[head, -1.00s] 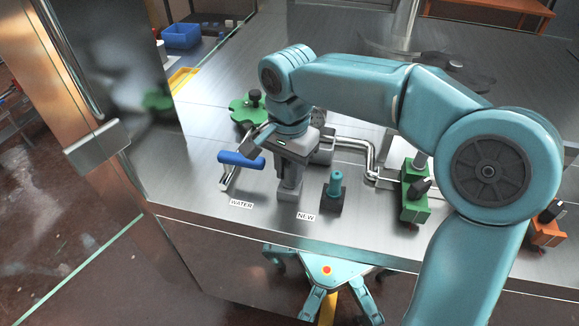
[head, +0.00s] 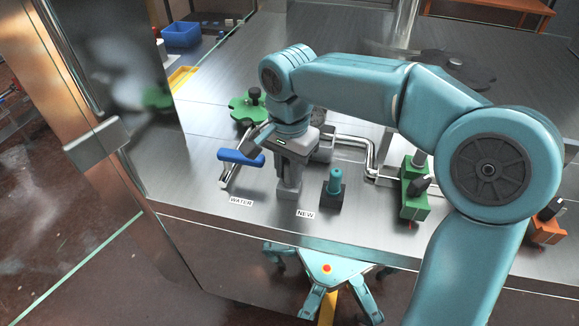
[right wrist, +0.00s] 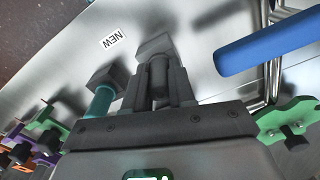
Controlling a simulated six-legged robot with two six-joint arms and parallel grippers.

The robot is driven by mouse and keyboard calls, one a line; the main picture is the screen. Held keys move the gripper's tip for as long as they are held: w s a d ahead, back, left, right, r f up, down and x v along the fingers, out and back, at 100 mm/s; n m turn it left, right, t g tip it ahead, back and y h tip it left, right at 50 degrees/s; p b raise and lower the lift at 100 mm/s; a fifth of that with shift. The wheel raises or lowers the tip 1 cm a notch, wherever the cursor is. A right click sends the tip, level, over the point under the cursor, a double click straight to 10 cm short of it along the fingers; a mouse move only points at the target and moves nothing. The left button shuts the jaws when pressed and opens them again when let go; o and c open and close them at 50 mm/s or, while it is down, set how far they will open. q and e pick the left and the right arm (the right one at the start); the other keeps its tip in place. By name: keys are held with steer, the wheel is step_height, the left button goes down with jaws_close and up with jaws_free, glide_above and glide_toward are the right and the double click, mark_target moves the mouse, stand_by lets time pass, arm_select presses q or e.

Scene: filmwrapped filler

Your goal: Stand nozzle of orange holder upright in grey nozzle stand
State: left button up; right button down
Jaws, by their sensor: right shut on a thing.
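My right gripper (head: 288,180) points down over the grey nozzle stand (head: 287,194), a small block near the table's front edge. In the right wrist view its fingers (right wrist: 158,85) are shut on a dark grey nozzle (right wrist: 158,68). The nozzle's far end meets the grey stand (right wrist: 152,47); I cannot tell how deep it sits. The nozzle looks roughly upright. The orange holder (head: 547,229) stands at the far right of the table. My left gripper is not in view.
A teal nozzle (head: 336,180) stands in a dark block (head: 333,203) close to the right. A blue-handled bar (head: 240,158) lies close to the left. A green holder (head: 413,201) stands further right. Labels read WATER (head: 241,202) and NEW (head: 305,215).

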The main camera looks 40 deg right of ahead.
steer(key=shift+f, duration=0.1)
steer(key=c, duration=0.9)
jaws_free()
steer(key=shift+o, duration=0.2)
step_height(320, 180, up, 16)
steer(key=p, duration=0.3)
